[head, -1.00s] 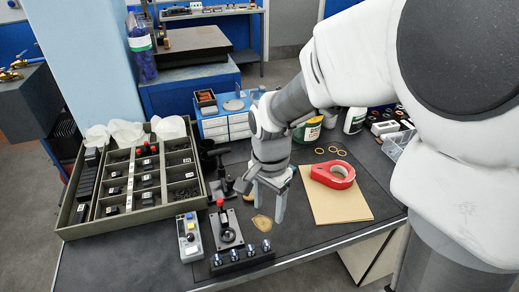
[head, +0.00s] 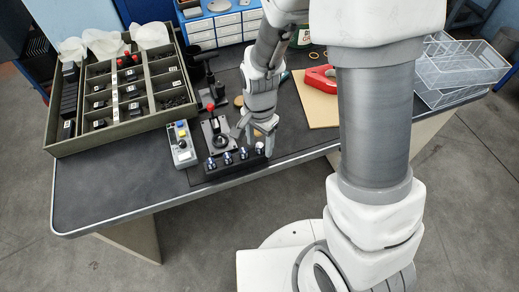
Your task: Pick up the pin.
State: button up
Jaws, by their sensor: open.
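Several small metal pins stand upright in a black block (head: 222,171) near the bench's front edge. The rightmost pin (head: 259,146) sits at the block's right end. My gripper (head: 259,143) is open and points down over that end, with its fingers close around or beside the rightmost pin. The exact gap between fingers and pin is too small to tell. The other pins, such as the leftmost pin (head: 211,163), stand clear of my gripper.
A small press with a red knob (head: 214,128) stands just behind the block. A grey control box (head: 182,144) is to its left. A large compartment tray (head: 110,139) fills the bench's left side. A red tape dispenser (head: 320,78) lies behind right. The front left bench top is bare.

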jog(key=shift+f, duration=0.25)
grip_shut()
jog(key=shift+r, duration=0.15)
